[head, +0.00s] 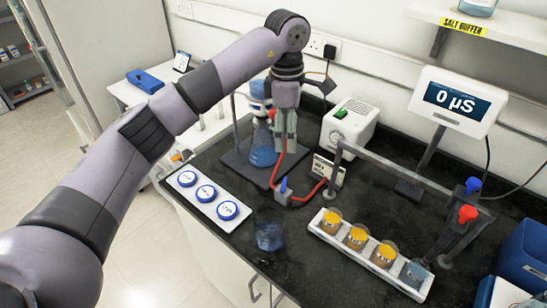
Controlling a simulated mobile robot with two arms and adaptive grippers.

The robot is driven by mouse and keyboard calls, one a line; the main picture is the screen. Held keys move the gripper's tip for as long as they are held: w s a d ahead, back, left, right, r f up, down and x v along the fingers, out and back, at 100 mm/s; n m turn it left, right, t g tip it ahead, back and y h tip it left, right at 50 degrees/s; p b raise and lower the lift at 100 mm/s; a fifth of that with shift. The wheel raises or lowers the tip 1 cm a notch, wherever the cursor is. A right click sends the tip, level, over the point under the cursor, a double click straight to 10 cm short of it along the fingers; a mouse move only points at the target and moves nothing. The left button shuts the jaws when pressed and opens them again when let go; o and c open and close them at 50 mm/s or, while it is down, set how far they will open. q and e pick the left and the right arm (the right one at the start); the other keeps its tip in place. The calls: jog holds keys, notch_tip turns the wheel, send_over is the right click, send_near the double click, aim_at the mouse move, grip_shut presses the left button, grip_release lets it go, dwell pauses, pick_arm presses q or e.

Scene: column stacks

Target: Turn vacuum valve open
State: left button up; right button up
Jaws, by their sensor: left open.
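The vacuum valve (284,185) is a small blue lever standing up on a grey block on the black bench, with red tubing joined to it. My left gripper (285,150) points down above and behind the valve, beside the blue-filled flask (263,152). It is open, and I see nothing held in it; its fingers partly overlap the flask stand and red tube. It looks apart from the valve lever. The white vacuum pump (349,126) with a green switch stands to the right. My right gripper is not in view.
A white tray with blue-capped jars (205,193) lies at the left front edge. A glass beaker (269,236) stands in front. A white rack of orange-filled cups (330,241), a grey frame (385,165), red and blue knobs (467,214) and a display (450,103) are right.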

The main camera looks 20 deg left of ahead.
pick_arm(q)
jog(key=a, duration=0.1)
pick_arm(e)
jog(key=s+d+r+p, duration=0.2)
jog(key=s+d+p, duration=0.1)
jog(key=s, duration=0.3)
pick_arm(q)
jog(key=p, duration=0.2)
send_over(284, 183)
jog(key=shift+m+y, duration=0.3)
notch_tip(284, 183, down, 12)
jog(key=shift+f, duration=0.15)
notch_tip(284, 183, down, 2)
jog(key=shift+f, duration=0.55)
jog(key=shift+f+p, duration=0.3)
jog(key=shift+c, duration=0.4)
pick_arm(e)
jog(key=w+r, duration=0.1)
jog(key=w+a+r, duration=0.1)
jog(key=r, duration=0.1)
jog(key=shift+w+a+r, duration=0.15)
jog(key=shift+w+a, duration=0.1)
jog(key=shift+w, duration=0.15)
